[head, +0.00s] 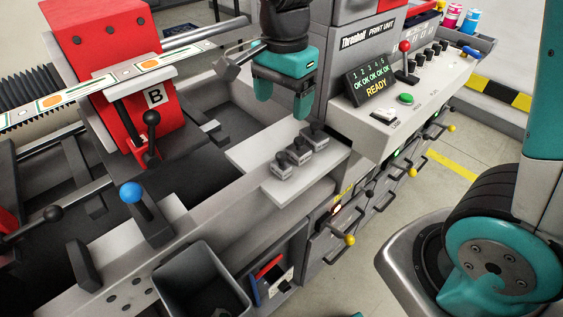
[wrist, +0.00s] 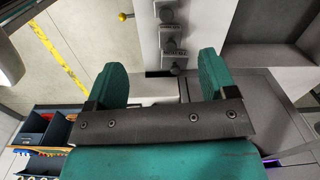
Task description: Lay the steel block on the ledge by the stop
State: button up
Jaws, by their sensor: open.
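Several small grey metal pieces with dark knobs stand in a row on a pale ledge (head: 245,157); the nearest piece (head: 281,168), middle piece (head: 299,154) and far piece (head: 316,138) show in the head view. I cannot tell which is the steel block. In the wrist view the row runs above and between the fingers, with one piece (wrist: 170,30) clear. My gripper (head: 283,107) is open and empty above the row, apart from it; its two teal fingers also show in the wrist view (wrist: 160,77). I cannot identify the stop surely; a dark upright plate (head: 83,266) stands beside another pale ledge (head: 112,250).
A blue-knobbed lever (head: 131,193) and a dark open bin (head: 203,282) are at front left. A red unit marked B (head: 105,55) stands at back left. The print unit's console (head: 405,100), with red lever and green button, is right of my gripper.

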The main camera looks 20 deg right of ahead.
jog(key=m, duration=0.1)
jog(key=p, duration=0.2)
send_near(281, 154)
jog(key=shift+m, duration=0.3)
jog(key=f, duration=0.7)
jog(key=shift+s, duration=0.2)
jog(key=shift+w+a+f+p, duration=0.1)
jog(key=shift+f+p, duration=0.45)
jog(key=shift+f, duration=0.8)
jog(key=shift+w+f+p, duration=0.1)
jog(key=shift+f+p, duration=0.45)
jog(key=shift+f, duration=0.85)
jog(key=c, duration=1.2)
jog(key=shift+r, duration=0.15)
